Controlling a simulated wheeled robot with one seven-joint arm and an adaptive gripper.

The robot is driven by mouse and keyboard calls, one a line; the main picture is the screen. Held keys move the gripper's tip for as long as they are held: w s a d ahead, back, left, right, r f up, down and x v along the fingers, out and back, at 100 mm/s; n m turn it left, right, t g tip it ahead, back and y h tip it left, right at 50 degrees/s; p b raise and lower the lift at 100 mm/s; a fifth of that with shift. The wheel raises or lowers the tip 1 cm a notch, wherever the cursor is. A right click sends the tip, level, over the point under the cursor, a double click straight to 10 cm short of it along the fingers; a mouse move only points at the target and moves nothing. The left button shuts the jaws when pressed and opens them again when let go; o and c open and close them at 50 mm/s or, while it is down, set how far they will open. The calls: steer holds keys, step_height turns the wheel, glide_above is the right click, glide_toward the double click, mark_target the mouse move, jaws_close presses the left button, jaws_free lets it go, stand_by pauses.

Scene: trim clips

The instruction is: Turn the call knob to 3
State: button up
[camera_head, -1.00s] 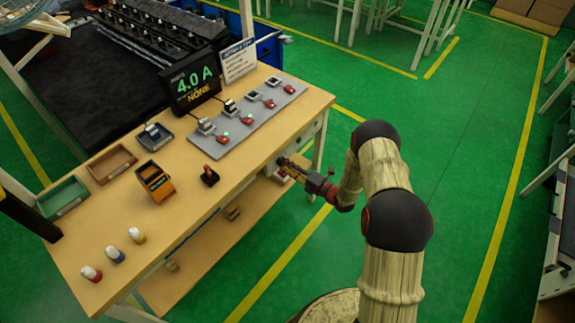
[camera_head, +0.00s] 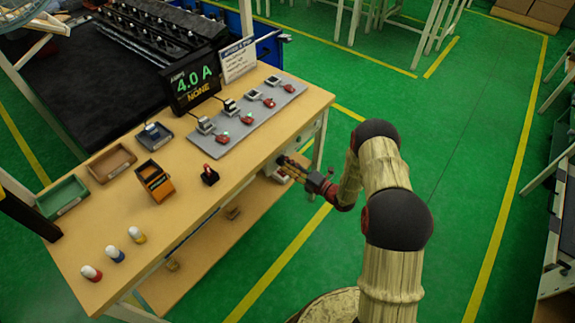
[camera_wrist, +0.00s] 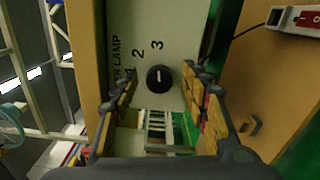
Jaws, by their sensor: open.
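The call knob (camera_wrist: 159,79) is a round black knob with a short pale mark, on the pale front panel (camera_wrist: 178,28) in the wrist view. The numbers 2 and 3 (camera_wrist: 157,45) are printed beside it, along with lettering ending in "LAMP". Which number the mark points to is unclear. My gripper (camera_wrist: 161,84) is open, with one finger on each side of the knob and visible gaps between. In the head view my gripper (camera_head: 284,168) is at the bench's front edge, and the knob is hidden there.
The wooden bench (camera_head: 120,222) carries a display (camera_head: 193,82) reading 4.0 A and NONE, a grey strip with several red clips, trays, an orange box (camera_head: 155,181) and a small black-and-red switch (camera_head: 210,175). The green floor right of my arm is clear.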

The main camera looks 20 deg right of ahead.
steer(key=v, duration=1.2)
stand_by(0.3)
